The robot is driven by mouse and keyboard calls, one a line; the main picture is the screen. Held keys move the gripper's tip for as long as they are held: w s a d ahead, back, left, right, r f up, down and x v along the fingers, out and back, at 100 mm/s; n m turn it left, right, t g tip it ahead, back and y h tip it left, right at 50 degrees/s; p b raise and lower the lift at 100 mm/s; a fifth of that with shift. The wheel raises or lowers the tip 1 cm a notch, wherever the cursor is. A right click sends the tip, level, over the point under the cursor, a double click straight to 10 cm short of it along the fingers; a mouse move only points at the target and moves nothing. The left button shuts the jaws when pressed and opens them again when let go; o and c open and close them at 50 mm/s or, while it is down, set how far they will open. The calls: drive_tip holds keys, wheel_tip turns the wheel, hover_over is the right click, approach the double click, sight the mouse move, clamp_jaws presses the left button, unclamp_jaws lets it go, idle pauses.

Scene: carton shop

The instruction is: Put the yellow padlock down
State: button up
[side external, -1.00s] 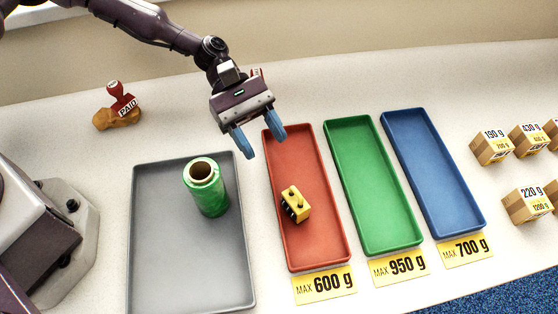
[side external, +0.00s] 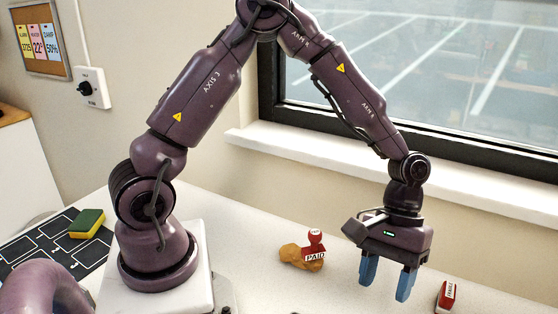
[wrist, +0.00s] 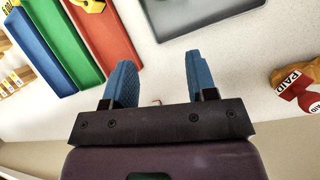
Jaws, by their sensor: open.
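The yellow padlock (wrist: 88,5) lies in the red tray (wrist: 80,35), cut off by the top edge of the wrist view. The current side view does not show the padlock or the tray. My gripper (side external: 385,290) is open and empty above the pale counter.
Green (wrist: 62,45) and blue (wrist: 40,50) trays lie beside the red one. A grey tray (wrist: 205,18) is on the other side. A red stamp (side external: 446,296) is right of my gripper.

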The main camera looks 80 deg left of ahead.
drive_tip(key=s+a+r+m+t+y, duration=0.2)
drive_tip(key=s+a+r, duration=0.4)
drive_tip(key=r, duration=0.3)
drive_tip(key=s+a+r+m+t+y, duration=0.2)
drive_tip(key=s+a+r+t, duration=0.4)
drive_tip(key=r, duration=0.4)
drive_tip(key=shift+s+a+m+t, duration=0.4)
drive_tip(key=shift+s+a+m, duration=0.35)
drive_tip(key=shift+s+m, duration=0.15)
drive_tip(key=shift+r, duration=0.1)
